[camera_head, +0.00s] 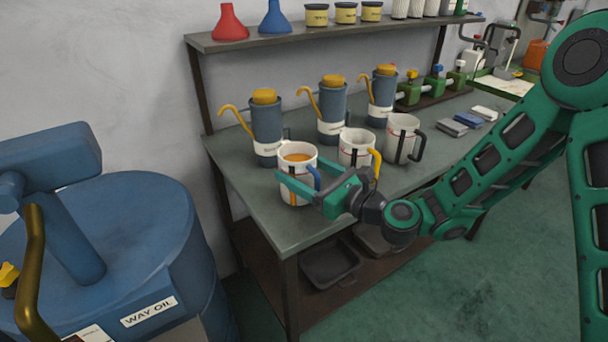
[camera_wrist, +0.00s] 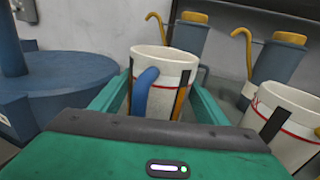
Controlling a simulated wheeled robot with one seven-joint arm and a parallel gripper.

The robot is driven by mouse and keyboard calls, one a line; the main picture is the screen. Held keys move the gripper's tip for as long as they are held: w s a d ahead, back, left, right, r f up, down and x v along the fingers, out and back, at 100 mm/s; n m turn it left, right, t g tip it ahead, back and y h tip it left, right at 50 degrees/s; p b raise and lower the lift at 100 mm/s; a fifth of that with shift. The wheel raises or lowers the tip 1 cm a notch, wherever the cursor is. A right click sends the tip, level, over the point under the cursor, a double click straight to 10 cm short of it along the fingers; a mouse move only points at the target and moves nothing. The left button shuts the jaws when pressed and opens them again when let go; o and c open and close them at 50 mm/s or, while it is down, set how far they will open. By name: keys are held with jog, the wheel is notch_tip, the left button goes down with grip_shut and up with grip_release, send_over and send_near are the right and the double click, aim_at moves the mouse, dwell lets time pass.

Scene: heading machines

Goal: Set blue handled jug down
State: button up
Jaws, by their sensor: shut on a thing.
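The blue handled jug (camera_head: 297,180) is white with a thin red line, a dark stripe and a blue handle. In the head view an orange-yellow surface shows inside it. My gripper (camera_head: 297,186) has its two green fingers around the jug's sides. In the wrist view the jug (camera_wrist: 163,72) stands upright between the fingers (camera_wrist: 160,98), its handle facing my palm. The jug is at the front left part of the grey bench (camera_head: 245,187). I cannot tell whether its base touches the bench top.
A jug with a yellow handle (camera_head: 356,148) and one with a black handle (camera_head: 401,138) stand to the right. Blue cans with yellow spouts (camera_head: 267,125) stand behind. A blue WAY OIL drum (camera_head: 130,240) is at left. Bare bench shows left of the held jug.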

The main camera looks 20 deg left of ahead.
jog(key=shift+f, duration=0.65)
jog(key=o, duration=1.2)
jog(key=shift+o, duration=0.2)
